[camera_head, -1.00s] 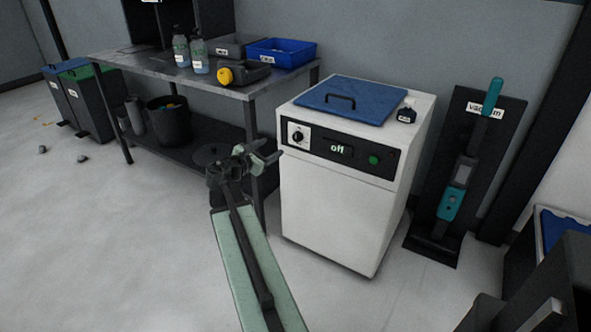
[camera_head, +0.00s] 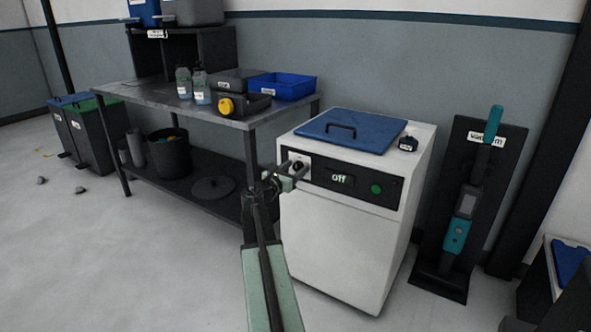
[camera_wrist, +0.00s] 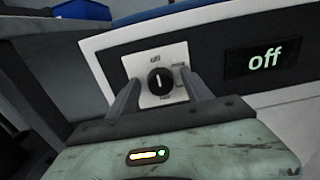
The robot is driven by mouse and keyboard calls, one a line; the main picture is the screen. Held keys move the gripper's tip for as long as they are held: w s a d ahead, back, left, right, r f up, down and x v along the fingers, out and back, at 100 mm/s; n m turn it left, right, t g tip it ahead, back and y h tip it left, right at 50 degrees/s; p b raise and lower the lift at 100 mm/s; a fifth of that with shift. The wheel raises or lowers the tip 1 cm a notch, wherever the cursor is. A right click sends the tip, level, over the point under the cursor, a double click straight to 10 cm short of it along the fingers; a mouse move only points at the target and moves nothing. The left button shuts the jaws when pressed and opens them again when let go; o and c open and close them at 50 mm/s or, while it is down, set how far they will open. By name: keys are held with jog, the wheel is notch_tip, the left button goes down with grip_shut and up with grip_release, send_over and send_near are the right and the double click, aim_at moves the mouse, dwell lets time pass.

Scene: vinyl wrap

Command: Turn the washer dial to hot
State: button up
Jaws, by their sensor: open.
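The washer (camera_head: 345,240) is a white box with a blue lid and a black front panel. Its display (camera_head: 341,180) reads "off", and the same display (camera_wrist: 264,58) shows in the wrist view. The round black dial (camera_wrist: 160,82) sits on a white plate, its white mark pointing up, near the "off" label. Small labels at its right and below are hard to read. My gripper (camera_wrist: 160,92) is open, its two fingers at either side of the dial; contact cannot be told. In the head view my gripper (camera_head: 291,168) covers most of the dial.
A green button (camera_head: 376,189) is on the panel's right. A metal workbench (camera_head: 150,98) with bottles and a blue bin (camera_head: 282,86) stands left of the washer. A vacuum on a black stand (camera_head: 450,240) is at the right. The floor at left is mostly clear.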

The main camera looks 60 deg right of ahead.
grip_shut()
